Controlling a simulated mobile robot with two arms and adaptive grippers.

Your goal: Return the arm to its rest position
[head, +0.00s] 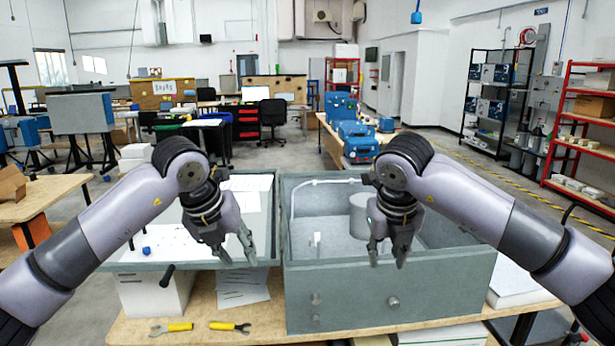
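My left gripper (238,252) hangs fingers down over the white inside of the open lid at the left. Its fingers are apart and nothing shows between them. My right gripper (388,256) hangs fingers down in front of the grey analyser box (345,295), near its front wall's top edge. Its fingers are apart and nothing shows between them. The box is open and holds a grey cylinder (359,215) and a white tube (322,182) along its back. From this view I cannot tell whether the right fingers touch the box.
The wooden table (240,335) carries the box and lid. Two yellow-handled tools, a wrench (171,328) and another tool (229,326), lie at its front left. A small blue part (146,251) and a black-handled item (167,275) are by the lid. Blue machines (357,140) stand behind.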

